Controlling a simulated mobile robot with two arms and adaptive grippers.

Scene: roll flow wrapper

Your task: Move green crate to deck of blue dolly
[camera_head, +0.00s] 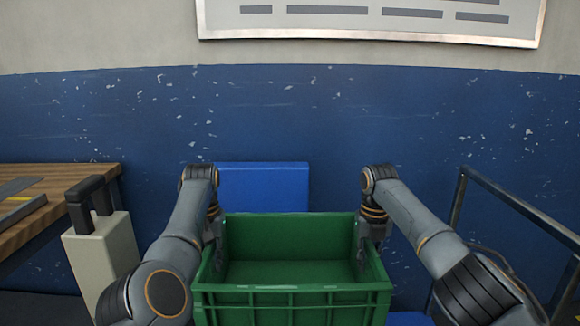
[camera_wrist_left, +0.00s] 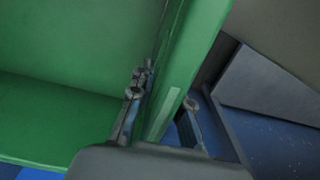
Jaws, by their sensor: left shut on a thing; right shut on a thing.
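The green crate (camera_head: 290,298) is held between my two arms in the head view, and it looks empty and about level. My left gripper (camera_head: 213,232) is shut on the crate's left wall. In the left wrist view, the fingers of my left gripper (camera_wrist_left: 160,108) sit on both sides of the green crate wall (camera_wrist_left: 180,70). My right gripper (camera_head: 366,240) is shut on the crate's right wall. A blue panel (camera_head: 262,188) stands behind the crate and a blue surface (camera_head: 408,318) shows at its lower right; I cannot tell whether either belongs to the dolly.
A wooden table (camera_head: 75,185) stands at the left. A beige case with a black handle (camera_head: 102,255) stands between it and my left arm. A grey metal rail (camera_head: 515,205) is at the right. The blue wall (camera_head: 330,120) closes off the back.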

